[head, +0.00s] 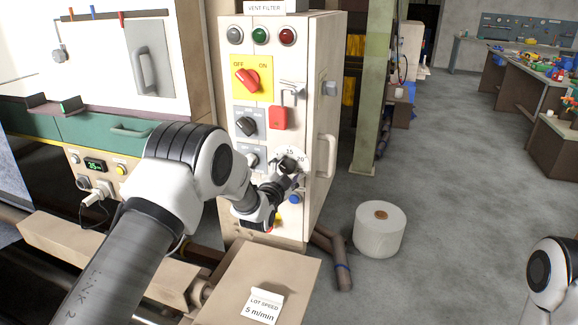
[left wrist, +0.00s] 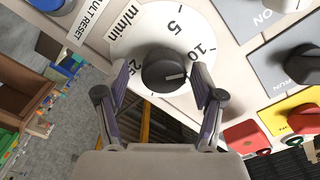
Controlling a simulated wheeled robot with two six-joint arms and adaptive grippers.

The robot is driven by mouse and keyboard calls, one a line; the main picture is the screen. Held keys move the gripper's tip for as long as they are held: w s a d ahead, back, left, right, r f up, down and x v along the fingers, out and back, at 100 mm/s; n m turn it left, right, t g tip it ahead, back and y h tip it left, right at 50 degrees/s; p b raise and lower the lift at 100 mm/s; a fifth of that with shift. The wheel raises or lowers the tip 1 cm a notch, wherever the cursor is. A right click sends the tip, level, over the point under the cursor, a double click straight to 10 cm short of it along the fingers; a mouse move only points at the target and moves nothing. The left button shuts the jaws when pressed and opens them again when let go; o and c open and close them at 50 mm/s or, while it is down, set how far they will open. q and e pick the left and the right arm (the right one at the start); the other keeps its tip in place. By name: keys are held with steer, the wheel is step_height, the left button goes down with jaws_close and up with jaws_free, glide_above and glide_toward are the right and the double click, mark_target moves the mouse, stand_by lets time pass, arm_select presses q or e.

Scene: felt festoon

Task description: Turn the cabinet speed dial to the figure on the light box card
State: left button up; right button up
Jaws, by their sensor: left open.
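The cabinet speed dial is a black round knob (left wrist: 160,70) on a white plate (left wrist: 150,25) marked 5, 10, 25 and m/min in the left wrist view. Its white pointer line aims right, slightly downward, just past the 10, toward a finger. In the head view the plate (head: 291,152) shows 15 and 20; the knob is mostly hidden. My left gripper (left wrist: 161,78) is open, with one finger on each side of the knob; I cannot tell whether they touch it. It also shows in the head view (head: 286,168). A white card (head: 262,306) reads "LOT SPEED 5 m/min". My right gripper is out of view.
The cabinet (head: 318,110) also carries a red OFF/ON switch (head: 247,80), a red padlock-like tag (head: 278,118), black selector knobs (head: 246,126) and a blue button (head: 295,198) near the dial. A white roll (head: 380,230) stands on the floor to the right.

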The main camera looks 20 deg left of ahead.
arm_select(q)
steer(key=shift+w, duration=0.35)
steer(key=shift+s+a+r, duration=0.2)
steer(key=shift+w+f, duration=0.1)
steer(key=c, duration=1.1)
steer(key=shift+c, duration=0.2)
steer(key=n+b, duration=0.2)
steer(key=b, duration=0.1)
steer(key=shift+f+n, duration=0.25)
steer(key=shift+n, duration=0.05)
steer(key=n+b, duration=0.4)
steer(key=n, duration=0.2)
steer(key=shift+b, duration=0.4)
steer(key=shift+r+n+b, duration=0.15)
steer(key=shift+n+b, duration=0.7)
steer(key=shift+n, duration=0.85)
